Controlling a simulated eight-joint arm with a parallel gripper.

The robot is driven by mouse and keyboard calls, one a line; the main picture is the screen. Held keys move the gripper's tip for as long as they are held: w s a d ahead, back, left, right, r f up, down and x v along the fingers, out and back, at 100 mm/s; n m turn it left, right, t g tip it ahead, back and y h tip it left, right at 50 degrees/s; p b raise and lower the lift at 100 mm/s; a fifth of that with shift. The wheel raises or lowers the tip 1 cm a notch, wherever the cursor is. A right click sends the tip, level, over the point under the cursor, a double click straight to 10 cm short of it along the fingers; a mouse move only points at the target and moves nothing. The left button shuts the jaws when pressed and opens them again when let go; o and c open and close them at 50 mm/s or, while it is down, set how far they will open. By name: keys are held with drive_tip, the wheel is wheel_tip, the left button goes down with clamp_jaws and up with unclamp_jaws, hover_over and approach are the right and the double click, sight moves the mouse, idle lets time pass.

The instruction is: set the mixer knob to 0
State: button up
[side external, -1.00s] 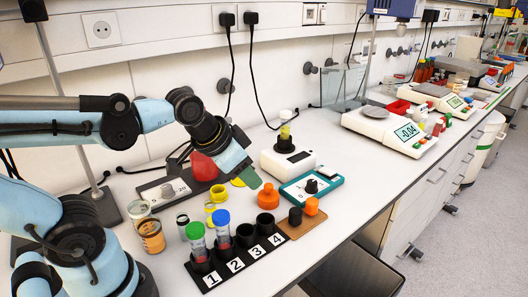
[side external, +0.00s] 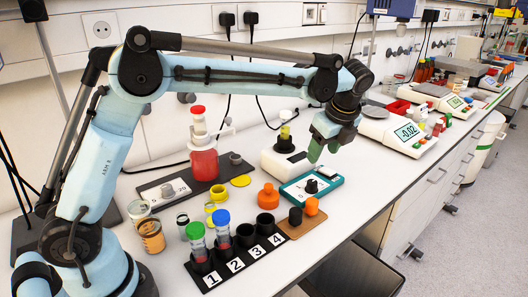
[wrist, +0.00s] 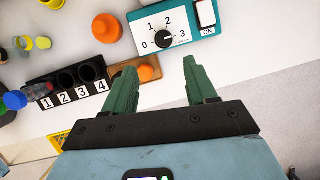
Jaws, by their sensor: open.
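The teal control box (side external: 297,198) sits on the bench, with a black knob (side external: 312,186) on its white face. In the wrist view, the knob (wrist: 165,39) is ringed by the numbers 0 to 3, and its white mark appears to point toward 3. A white rocker switch (wrist: 206,14) marked ON is beside the dial. My gripper (side external: 317,153) is above the bench, behind the box in the side view. In the wrist view, the green fingers of my gripper (wrist: 158,67) are apart and empty, with the knob beyond their tips.
A rack (side external: 213,280) numbered 1 to 4 holds capped tubes. An orange stopper (side external: 268,197) stands left of the box. A white device (side external: 270,165) with a black top stands behind it. A red-filled bottle (side external: 203,160) is farther left.

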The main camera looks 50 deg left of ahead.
sight(313, 182)
drive_tip(key=shift+m, duration=0.7)
drive_tip(key=x, duration=1.3)
drive_tip(key=shift+w+d+f, duration=0.15)
drive_tip(key=shift+w+d, duration=0.1)
drive_tip(key=shift+w, duration=0.1)
drive_tip(key=c, duration=1.1)
drive_tip(key=shift+o, duration=0.2)
